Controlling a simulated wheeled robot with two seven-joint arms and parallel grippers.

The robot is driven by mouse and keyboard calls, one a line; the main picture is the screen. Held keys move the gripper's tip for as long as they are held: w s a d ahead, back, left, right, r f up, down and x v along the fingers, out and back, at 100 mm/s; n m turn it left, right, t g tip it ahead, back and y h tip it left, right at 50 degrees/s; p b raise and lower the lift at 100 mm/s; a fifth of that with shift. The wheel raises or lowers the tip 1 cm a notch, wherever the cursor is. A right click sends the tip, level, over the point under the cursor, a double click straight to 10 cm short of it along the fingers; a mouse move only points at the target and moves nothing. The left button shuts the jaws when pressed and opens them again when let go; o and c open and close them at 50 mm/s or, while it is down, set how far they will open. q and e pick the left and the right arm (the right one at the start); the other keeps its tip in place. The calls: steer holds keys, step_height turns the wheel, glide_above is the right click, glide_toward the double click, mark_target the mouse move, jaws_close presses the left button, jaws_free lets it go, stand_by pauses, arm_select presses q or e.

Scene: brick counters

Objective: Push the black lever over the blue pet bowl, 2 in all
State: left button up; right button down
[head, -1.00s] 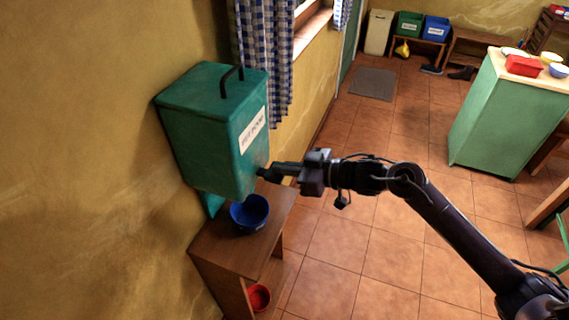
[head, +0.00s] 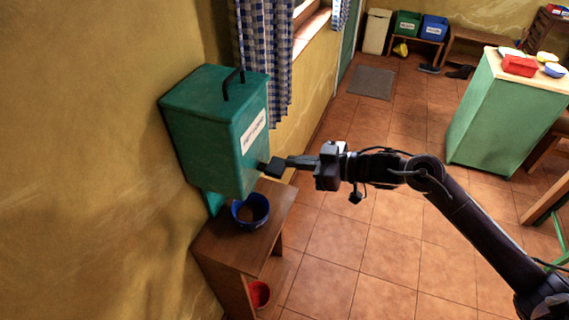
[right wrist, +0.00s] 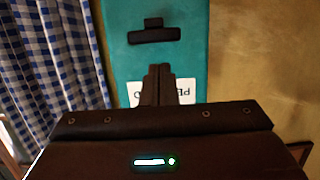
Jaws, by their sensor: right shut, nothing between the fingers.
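The teal dispenser (head: 213,130) hangs on the wall, with a white label on its front. Its black lever (head: 274,168) sticks out low on the front, above the blue pet bowl (head: 236,214). In the right wrist view the lever (right wrist: 154,35) shows as a dark bar on the teal front. The bowl stands on a wooden stand and holds brown food. My right gripper (head: 289,163) is shut and empty, its tips at the lever's outer end; I cannot tell if they touch. The fingers also show in the right wrist view (right wrist: 159,72). My left gripper is out of view.
The wooden stand (head: 223,246) has a red bowl (head: 259,294) on its lower level. A checked curtain (head: 262,60) hangs behind the dispenser. A green counter (head: 497,115) stands at the right. The tiled floor between is clear.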

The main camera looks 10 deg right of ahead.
steer(key=b+v, duration=0.1)
steer(key=v, duration=0.5)
steer(key=shift+d, duration=0.25)
stand_by(0.5)
